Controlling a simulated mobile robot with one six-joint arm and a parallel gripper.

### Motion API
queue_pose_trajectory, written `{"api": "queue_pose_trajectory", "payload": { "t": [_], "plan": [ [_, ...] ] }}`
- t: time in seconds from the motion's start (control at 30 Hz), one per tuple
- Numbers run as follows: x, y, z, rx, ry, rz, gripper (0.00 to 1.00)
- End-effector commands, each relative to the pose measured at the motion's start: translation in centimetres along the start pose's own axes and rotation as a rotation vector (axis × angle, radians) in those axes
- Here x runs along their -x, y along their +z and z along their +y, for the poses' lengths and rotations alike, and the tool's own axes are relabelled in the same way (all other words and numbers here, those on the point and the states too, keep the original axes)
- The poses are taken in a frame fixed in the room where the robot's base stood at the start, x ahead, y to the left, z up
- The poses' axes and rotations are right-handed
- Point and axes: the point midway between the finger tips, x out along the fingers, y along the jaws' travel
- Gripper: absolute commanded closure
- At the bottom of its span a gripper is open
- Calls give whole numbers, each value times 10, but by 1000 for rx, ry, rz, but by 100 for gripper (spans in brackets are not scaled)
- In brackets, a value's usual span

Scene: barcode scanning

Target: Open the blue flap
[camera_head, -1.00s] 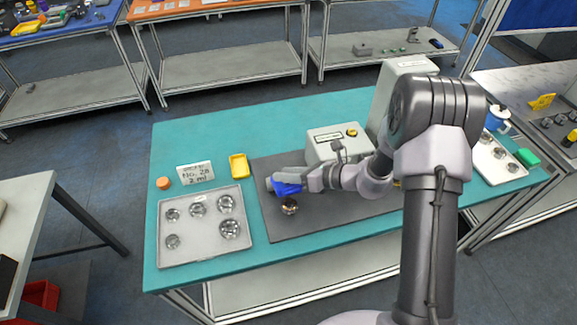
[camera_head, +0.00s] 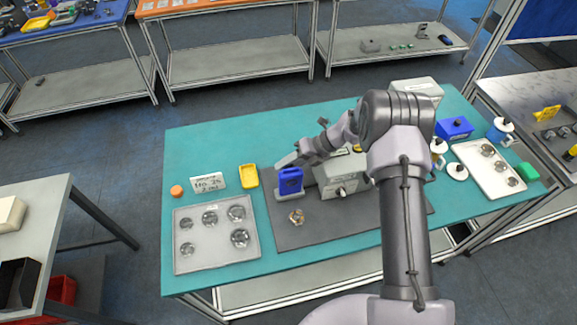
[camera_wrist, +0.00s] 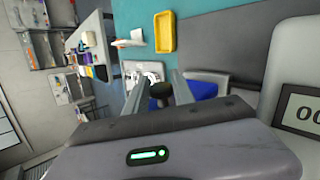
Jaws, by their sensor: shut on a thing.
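The blue flap (camera_head: 290,181) stands raised on a small light-grey base (camera_head: 291,196) on the dark mat in the head view. In the wrist view, part of its blue surface (camera_wrist: 203,90) shows just right of my fingers. My gripper (camera_head: 284,161) is at its top edge. In the wrist view my gripper (camera_wrist: 158,92) has its two fingers on either side of a dark round knob (camera_wrist: 160,91), shut on it. Where the knob joins the flap is hidden.
A grey device (camera_head: 342,174) stands right of the flap. A metal part (camera_head: 297,216) lies in front on the mat. A tray with several round parts (camera_head: 207,259), a yellow tray (camera_head: 249,177), a sign (camera_head: 209,182) and an orange cap (camera_head: 176,190) are to the left.

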Motion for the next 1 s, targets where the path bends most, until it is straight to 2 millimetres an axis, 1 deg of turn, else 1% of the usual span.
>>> {"api": "queue_pose_trajectory", "payload": {
  "t": [0.03, 0.23, 0.87, 0.9, 0.97, 1.0],
  "plan": [
    [-3, 0, -3, 1, -1, 0, 100],
    [-5, 2, -6, 0, -2, 1, 100],
    [-7, 0, -8, -1, -3, 5, 100],
    [-7, 0, -8, -1, -3, 6, 62],
    [-7, 1, -7, 0, -3, 5, 50],
    [-7, 1, -7, 0, -2, 4, 50]
  ]
}}
